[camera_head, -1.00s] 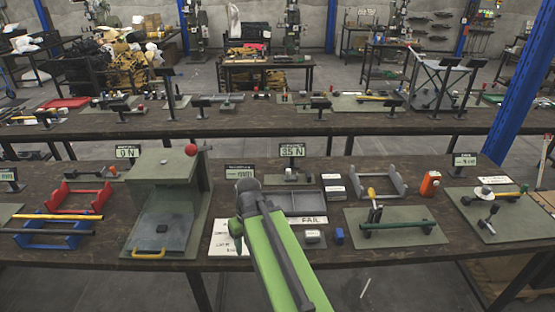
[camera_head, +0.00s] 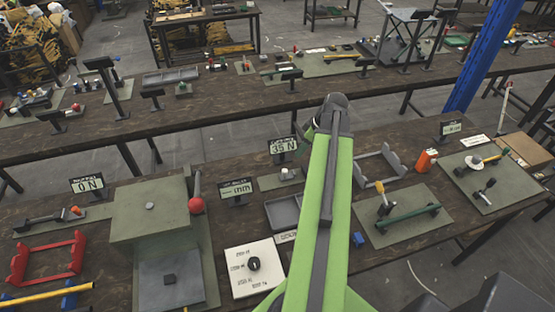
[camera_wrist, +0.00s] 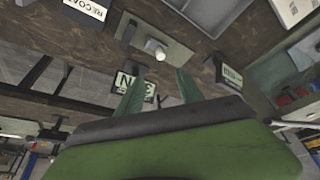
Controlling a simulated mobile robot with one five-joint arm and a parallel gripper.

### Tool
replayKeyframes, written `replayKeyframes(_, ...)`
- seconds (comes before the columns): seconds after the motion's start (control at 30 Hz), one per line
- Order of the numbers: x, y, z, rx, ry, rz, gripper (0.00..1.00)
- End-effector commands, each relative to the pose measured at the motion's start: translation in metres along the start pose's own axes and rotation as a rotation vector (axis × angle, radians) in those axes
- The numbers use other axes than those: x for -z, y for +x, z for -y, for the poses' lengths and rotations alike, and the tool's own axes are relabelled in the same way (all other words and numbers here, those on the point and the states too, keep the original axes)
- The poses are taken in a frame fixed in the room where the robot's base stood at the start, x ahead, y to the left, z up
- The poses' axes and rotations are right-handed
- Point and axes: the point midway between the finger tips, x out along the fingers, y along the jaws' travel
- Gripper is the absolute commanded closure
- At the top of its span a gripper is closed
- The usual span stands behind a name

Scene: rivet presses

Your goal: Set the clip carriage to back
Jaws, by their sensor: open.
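I cannot tell for sure which fixture is the clip carriage. A green rail (camera_head: 408,221) with a yellow-handled slider (camera_head: 383,204) sits on a green baseplate right of my arm. Another baseplate (camera_head: 486,180) at the far right carries a dark lever and a white and yellow part. My gripper shows in the wrist view (camera_wrist: 159,75), with two green fingers apart and nothing between them. In the head view my green arm reaches over the bench, its end just right of the 35 N sign (camera_head: 284,147). The fingers are mostly hidden there.
A green press block (camera_head: 150,210) with a red-balled lever (camera_head: 196,205) stands left of my arm. A white dial panel (camera_head: 254,267), a grey cradle (camera_head: 380,168) and an orange bottle (camera_head: 426,161) are close by. A blue post (camera_head: 487,55) rises at the right.

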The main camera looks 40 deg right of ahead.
Motion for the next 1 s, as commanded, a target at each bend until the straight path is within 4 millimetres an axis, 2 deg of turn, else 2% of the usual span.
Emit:
replayKeyframes(0.17, -0.001, 0.01, 0.0, 0.001, -0.003, 0.0, 0.56)
replayKeyframes(0.8, -0.007, 0.145, -0.003, -0.002, 0.005, 0.0, 0.56)
replayKeyframes(1.0, -0.005, 0.17, -0.003, -0.001, 0.005, 0.0, 0.56)
